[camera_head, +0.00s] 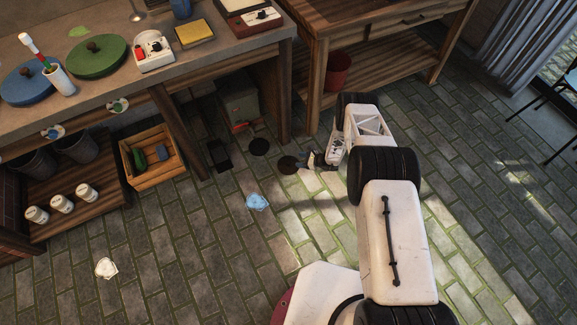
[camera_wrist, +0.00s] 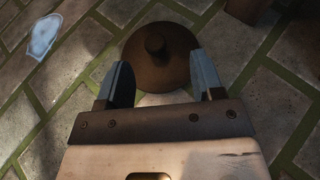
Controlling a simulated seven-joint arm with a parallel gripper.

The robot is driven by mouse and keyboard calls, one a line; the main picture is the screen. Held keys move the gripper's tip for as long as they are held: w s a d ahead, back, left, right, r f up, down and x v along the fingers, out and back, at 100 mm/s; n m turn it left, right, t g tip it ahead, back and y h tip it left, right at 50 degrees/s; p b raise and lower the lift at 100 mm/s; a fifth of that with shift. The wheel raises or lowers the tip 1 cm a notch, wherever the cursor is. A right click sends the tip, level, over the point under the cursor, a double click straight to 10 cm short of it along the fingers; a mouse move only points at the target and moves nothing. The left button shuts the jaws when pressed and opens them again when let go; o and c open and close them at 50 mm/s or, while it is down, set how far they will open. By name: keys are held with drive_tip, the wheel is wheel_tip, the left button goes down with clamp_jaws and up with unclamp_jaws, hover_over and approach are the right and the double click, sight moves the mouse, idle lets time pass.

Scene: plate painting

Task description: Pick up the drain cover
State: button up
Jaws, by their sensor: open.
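The drain cover (camera_wrist: 180,65) appears to be a brown round disc with a small upright knob in the middle, lying on the paved floor. It also shows as a dark disc (camera_head: 287,164) in the head view, just left of my gripper (camera_head: 312,161). In the wrist view my gripper (camera_wrist: 160,66) is open and empty. Its two fingers are on either side of the near part of the disc, and the knob stands a little beyond the fingertips. I cannot tell how high the fingers are above the floor.
Another dark round spot (camera_head: 259,146) is on the floor to the left; I cannot tell if it is a hole. A black object (camera_head: 218,154) lies beside it. A blue-white patch (camera_head: 257,202) and a wooden crate (camera_head: 178,174) are further left. A wooden workbench (camera_head: 322,60) stands behind.

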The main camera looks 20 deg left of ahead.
sight(290, 162)
drive_tip(key=shift+s+f, duration=0.3)
drive_tip(key=shift+f, duration=0.2)
drive_tip(key=shift+s+f, duration=0.25)
drive_tip(key=shift+f, duration=0.25)
drive_tip(key=shift+x, duration=1.3)
drive_tip(key=shift+x, duration=2.6)
